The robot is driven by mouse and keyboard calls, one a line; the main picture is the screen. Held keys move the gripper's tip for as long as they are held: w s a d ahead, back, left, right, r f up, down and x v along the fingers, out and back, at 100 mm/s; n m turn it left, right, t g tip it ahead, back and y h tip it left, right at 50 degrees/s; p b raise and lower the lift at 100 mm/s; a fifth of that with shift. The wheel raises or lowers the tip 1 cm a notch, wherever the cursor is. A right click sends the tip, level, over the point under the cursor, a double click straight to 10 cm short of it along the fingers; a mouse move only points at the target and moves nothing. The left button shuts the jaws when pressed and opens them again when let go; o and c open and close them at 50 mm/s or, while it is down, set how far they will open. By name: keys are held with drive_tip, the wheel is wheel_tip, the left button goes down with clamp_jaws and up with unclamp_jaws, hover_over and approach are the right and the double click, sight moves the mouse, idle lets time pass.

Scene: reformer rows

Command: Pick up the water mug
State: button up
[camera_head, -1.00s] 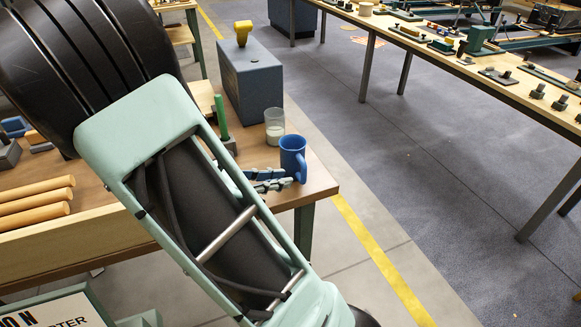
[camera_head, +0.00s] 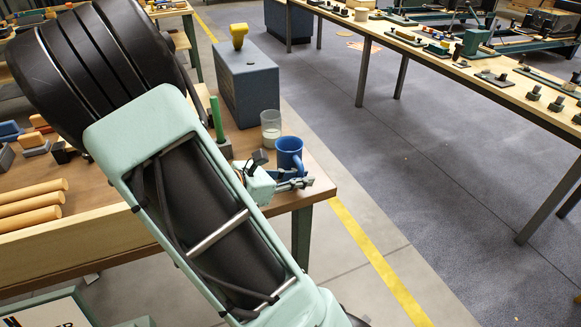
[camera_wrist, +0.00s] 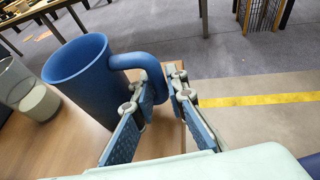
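The blue water mug (camera_head: 289,150) stands upright on the wooden table near its right end. In the wrist view the mug (camera_wrist: 82,82) is at upper left, its handle pointing right toward my fingers. My gripper (camera_head: 298,183) is low beside the mug, on its near side. In the wrist view my gripper (camera_wrist: 163,88) has its two fingers apart, with a visible gap. The outer part of the handle reaches between the fingertips, close to the left finger. Whether either finger touches it is unclear.
A glass with whitish contents (camera_head: 270,130) stands just behind the mug. A green upright rod (camera_head: 217,120) and a blue-grey box (camera_head: 250,82) with a yellow knob are farther back. The table's right edge (camera_head: 325,183) is close to my gripper. Open floor lies beyond.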

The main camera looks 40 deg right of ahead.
clamp_jaws()
drive_tip(key=shift+r, duration=0.15)
